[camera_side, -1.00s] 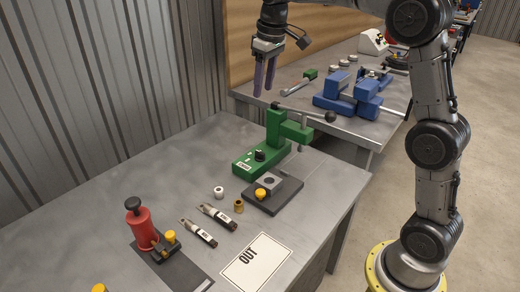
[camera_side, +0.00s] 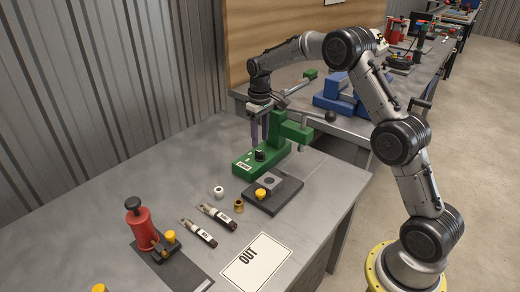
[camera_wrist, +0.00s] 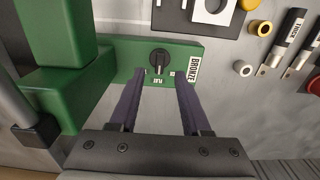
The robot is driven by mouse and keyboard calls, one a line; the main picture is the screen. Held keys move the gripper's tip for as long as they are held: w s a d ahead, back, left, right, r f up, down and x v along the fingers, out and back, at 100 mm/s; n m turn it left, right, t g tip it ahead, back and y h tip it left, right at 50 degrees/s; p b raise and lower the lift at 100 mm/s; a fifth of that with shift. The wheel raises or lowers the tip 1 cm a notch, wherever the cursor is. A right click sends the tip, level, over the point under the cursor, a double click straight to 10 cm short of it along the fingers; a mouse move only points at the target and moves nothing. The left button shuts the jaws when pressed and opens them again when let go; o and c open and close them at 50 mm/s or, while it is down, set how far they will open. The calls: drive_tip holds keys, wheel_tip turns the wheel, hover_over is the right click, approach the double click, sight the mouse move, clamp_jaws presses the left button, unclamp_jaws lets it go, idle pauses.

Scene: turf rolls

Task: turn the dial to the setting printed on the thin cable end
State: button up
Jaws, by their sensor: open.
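The dial is a black knob (camera_wrist: 159,59) on the green press base (camera_wrist: 122,58), with small printed setting labels below it, one of which seems to read FLAT (camera_wrist: 155,81). In the side view the dial (camera_side: 260,156) sits just under my gripper. My gripper (camera_wrist: 161,75) is open, its two purple fingers apart and empty, with the tips near the dial's labelled side. Two cable ends (camera_side: 217,215) (camera_side: 198,233) lie on the bench. In the wrist view one (camera_wrist: 293,28) seems to read THICK; the other (camera_wrist: 311,43) is cut off. Their finer print is unreadable.
A BRONZE plate (camera_wrist: 195,68) sits beside the dial. The green press column and lever (camera_side: 298,131) rise close to my gripper. A dark block with a yellow knob (camera_side: 262,194), a white ring (camera_side: 219,192), a brass ring (camera_side: 239,206), a red tool (camera_side: 140,228) and an OUT card (camera_side: 256,263) stand nearby.

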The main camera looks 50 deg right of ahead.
sight(260, 152)
drive_tip(key=shift+f, duration=2.55)
clamp_jaws()
